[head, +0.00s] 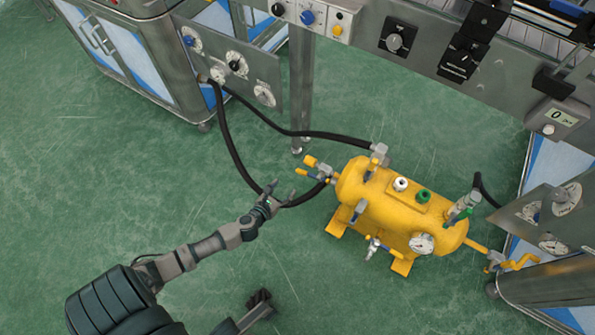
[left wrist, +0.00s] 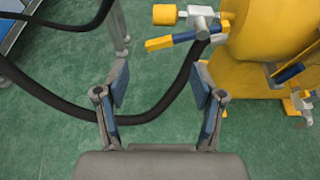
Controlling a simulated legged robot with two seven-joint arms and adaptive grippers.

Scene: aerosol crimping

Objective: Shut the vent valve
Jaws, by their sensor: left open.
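A yellow tank (head: 395,212) stands on the floor with several small valves on it; I see no label that names the vent valve. At its left end is a grey valve body (head: 324,169) with a yellow cap (head: 311,161) and a blue lever with a yellow end (head: 302,172). The lever (left wrist: 160,44) and cap (left wrist: 165,14) also show at the top of the left wrist view. My left gripper (head: 283,191) is open and empty, just left of the tank end and apart from this valve. In the left wrist view its fingers (left wrist: 160,82) frame a black hose beyond them.
The black hose (left wrist: 158,112) runs from the tank's left end to a grey panel with dials (head: 228,68). Other fittings, a gauge (head: 421,243) and a blue lever (head: 358,209) are on the tank. A bench post (head: 301,95) stands behind.

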